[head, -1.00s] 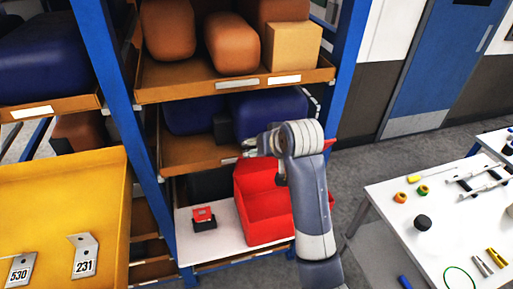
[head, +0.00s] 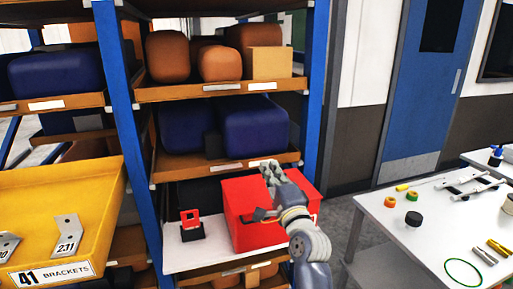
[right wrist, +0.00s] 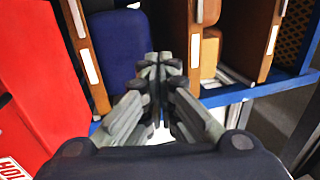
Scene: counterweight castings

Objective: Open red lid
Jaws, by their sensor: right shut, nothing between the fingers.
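In the head view a large red box (head: 238,195) stands on a white shelf board. My right arm hides part of it, and I cannot tell how its top stands. A small red piece (head: 188,217) with a window-like opening stands up on a black base (head: 192,234), left of the box. My right gripper (head: 268,166) is shut and empty at the box's upper back edge; contact is unclear. In the right wrist view its closed fingers (right wrist: 165,62) are apart from a red panel (right wrist: 35,80) at the left, which bears a partly visible white label.
Shelves above hold dark blue blocks (head: 255,125), orange-brown blocks (head: 220,63) and a tan box (head: 270,62). A blue rack post (head: 316,110) stands right of the red box. A yellow bracket bin (head: 60,195) is at left; a white table (head: 385,235) with small parts is at right.

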